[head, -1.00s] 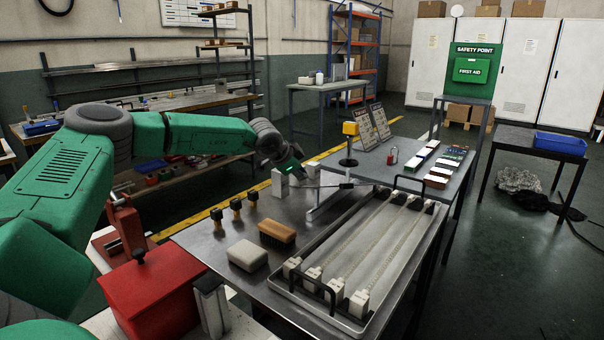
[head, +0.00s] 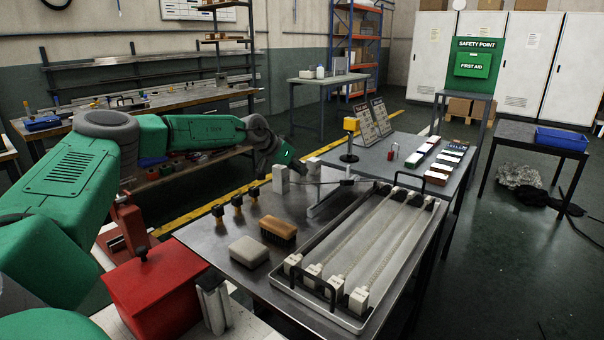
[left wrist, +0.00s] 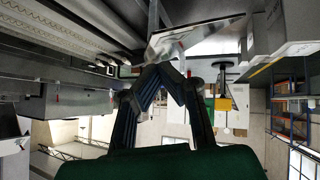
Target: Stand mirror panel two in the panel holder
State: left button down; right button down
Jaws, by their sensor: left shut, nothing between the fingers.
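My left gripper (head: 303,170) is above the far left part of the metal table (head: 205,240). Its dark fingers (left wrist: 160,75) meet at the tips in the left wrist view, shut and empty. A reflective slanted panel (left wrist: 195,38) shows just past the fingertips in the left wrist view. A pale upright block (head: 280,179) stands below the gripper. I cannot tell which piece is mirror panel two or the panel holder. My right gripper is out of view.
A metal tray (head: 350,323) with several long strips fills the table's right side. A brush (head: 278,232), a pale block (head: 249,251) and several black-and-brass knobs (head: 237,207) sit left of it. A red box (head: 155,295) is at the near left. A yellow-topped stand (head: 350,140) rises behind.

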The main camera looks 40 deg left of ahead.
pick_arm(q)
jog(key=c, duration=1.8)
grip_release()
jog(key=v, duration=1.2)
jog(key=shift+a+f, duration=0.15)
